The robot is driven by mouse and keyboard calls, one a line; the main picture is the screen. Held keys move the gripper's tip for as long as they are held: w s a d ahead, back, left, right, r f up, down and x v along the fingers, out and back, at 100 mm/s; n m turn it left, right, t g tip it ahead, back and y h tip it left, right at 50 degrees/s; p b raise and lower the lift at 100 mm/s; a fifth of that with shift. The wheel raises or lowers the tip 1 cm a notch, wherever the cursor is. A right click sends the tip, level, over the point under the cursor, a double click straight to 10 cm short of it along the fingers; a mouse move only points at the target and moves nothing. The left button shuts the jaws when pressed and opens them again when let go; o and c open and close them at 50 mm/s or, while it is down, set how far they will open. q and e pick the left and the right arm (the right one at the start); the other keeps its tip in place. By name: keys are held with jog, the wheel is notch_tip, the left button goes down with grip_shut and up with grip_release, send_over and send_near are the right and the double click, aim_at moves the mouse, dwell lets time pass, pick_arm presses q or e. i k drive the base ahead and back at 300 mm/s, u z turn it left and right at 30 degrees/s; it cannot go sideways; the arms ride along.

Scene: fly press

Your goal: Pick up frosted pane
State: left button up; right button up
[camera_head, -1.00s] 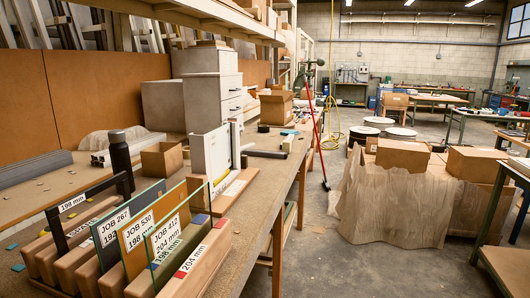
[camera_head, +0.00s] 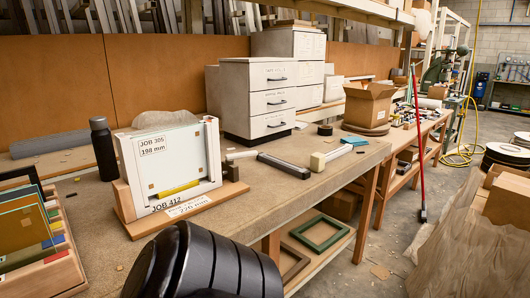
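A pale, whitish pane (camera_head: 172,158) stands upright in a wooden stand (camera_head: 200,200) on the bench. A black rounded part, likely of my own arm, fills the bottom middle. Neither of my grippers is visible.
A black bottle (camera_head: 103,150) stands left of the stand. Grey drawer units (camera_head: 258,98) stand behind it. A grey bar tool (camera_head: 285,166) and a block-ended tool (camera_head: 338,158) lie to the right. A green frame (camera_head: 321,233) lies on the lower shelf.

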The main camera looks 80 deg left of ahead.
aim_at(171, 158)
jog(key=i, duration=1.2)
jog(key=u, duration=3.2)
